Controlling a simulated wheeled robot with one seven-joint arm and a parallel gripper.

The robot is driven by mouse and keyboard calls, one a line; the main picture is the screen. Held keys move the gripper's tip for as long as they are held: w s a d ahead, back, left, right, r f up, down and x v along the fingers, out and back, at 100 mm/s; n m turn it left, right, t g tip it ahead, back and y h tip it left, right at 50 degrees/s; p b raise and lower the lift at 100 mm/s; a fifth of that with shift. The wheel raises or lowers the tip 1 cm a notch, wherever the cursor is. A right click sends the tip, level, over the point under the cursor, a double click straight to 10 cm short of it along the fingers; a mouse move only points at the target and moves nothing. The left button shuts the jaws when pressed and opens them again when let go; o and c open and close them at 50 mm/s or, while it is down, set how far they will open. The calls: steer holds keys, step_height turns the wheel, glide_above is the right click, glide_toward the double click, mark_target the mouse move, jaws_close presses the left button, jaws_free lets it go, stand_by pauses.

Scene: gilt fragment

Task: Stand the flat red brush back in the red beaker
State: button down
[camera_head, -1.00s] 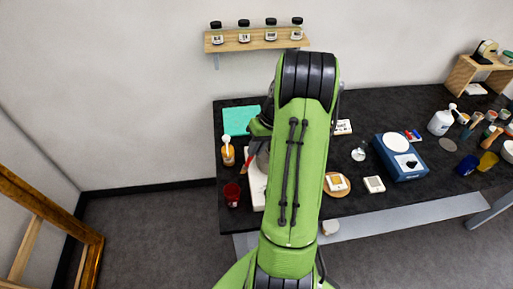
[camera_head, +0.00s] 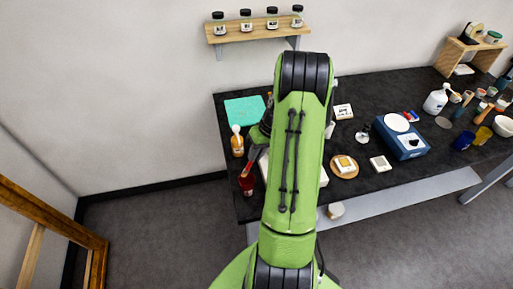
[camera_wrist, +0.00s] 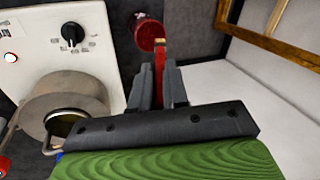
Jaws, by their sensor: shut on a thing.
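The red beaker (camera_head: 246,186) stands at the table's left front edge in the head view; it also shows at the top of the wrist view (camera_wrist: 146,32). My gripper (camera_wrist: 167,88) is shut on the flat red brush (camera_wrist: 160,68), which sticks out beyond the fingertips. The brush's pale far end overlaps the beaker's right side in the wrist view. I cannot tell whether it is inside, touching or in front of the beaker. In the head view the brush (camera_head: 252,160) slants down towards the beaker, and my arm hides most of the gripper.
A white hotplate (camera_wrist: 40,40) bears a metal pot (camera_wrist: 66,105) left of my gripper. An orange jar (camera_head: 237,148) stands behind the beaker, near a teal mat (camera_head: 243,112). A gilt frame (camera_head: 50,222) stands at left, apart from the black table (camera_head: 345,200).

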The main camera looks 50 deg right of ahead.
step_height(320, 180, down, 9)
steer(key=b, duration=0.4)
steer(key=shift+d+r+b, duration=0.15)
steer(key=shift+r+b, duration=0.05)
steer(key=shift+b, duration=0.2)
steer(key=shift+s, duration=0.1)
steer(key=c, duration=1.1)
jaws_free()
steer(key=shift+o, duration=0.2)
steer(key=shift+s+d, duration=0.55)
steer(key=shift+d, duration=0.2)
steer(key=shift+s+d, duration=0.55)
steer(key=shift+d, duration=0.2)
steer(key=shift+w+a, duration=0.1)
